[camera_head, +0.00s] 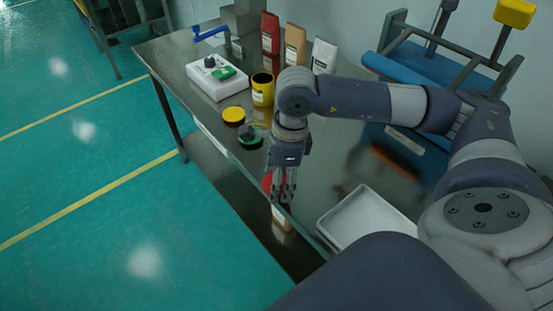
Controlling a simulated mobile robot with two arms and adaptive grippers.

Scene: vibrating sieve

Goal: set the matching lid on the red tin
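My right gripper (282,196) points down over the front edge of the steel table. Its fingers look close together; I cannot tell whether they hold anything. A red round piece (267,182) shows beside and partly behind the fingers; whether it is the red lid or the red tin's top is unclear. A yellow tin (262,92), open on top, stands farther back. A yellow lid (234,115) lies in front of it. A green round piece with a dark top (251,141) lies nearer, partly covered by my arm. My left gripper is not in view.
A white box with a knob and green part (215,78) stands at the back left. Several bags (296,45) stand along the wall side. A white tray (365,216) lies at the near right. Something red and pale (283,222) shows below the table edge.

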